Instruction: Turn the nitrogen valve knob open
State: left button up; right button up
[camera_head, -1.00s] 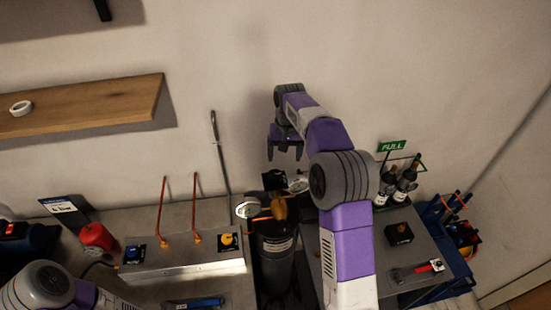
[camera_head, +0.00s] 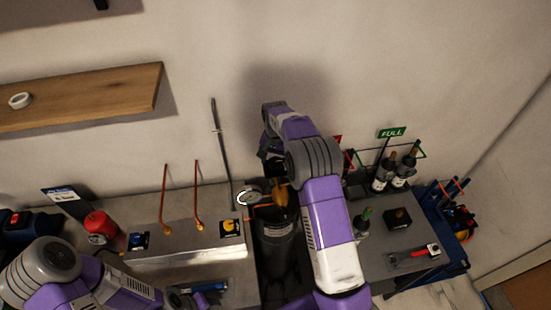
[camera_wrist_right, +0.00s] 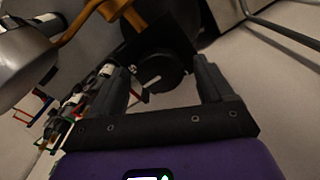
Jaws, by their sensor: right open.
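A black gas cylinder (camera_head: 277,250) stands between the benches, with a brass regulator (camera_head: 281,195) and a round gauge (camera_head: 248,197) on top. In the right wrist view a dark round knob (camera_wrist_right: 160,72) with a white pointer bar shows ahead, between the fingers; no label is readable. My right gripper (camera_wrist_right: 165,88) is open and empty, facing this knob; contact cannot be told. In the head view the right gripper (camera_head: 270,158) is partly hidden by its own arm, just above the regulator. My left arm is at the lower left, its fingers not clearly visible.
Bottles (camera_head: 393,178) stand in a rack by a green FULL sign (camera_head: 391,132) at right. The wall is close behind.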

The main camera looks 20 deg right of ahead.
jog(key=c, duration=1)
jog(key=shift+c, duration=0.2)
jog(key=shift+n, duration=0.4)
jog(key=n, duration=0.3)
jog(key=shift+n, duration=0.4)
jog(key=n, duration=0.4)
jog(key=shift+r+n, duration=0.1)
jog(key=shift+n, duration=0.2)
jog(key=n, duration=0.4)
jog(key=shift+d, duration=0.1)
jog(key=n, duration=0.4)
jog(key=shift+n, duration=0.6)
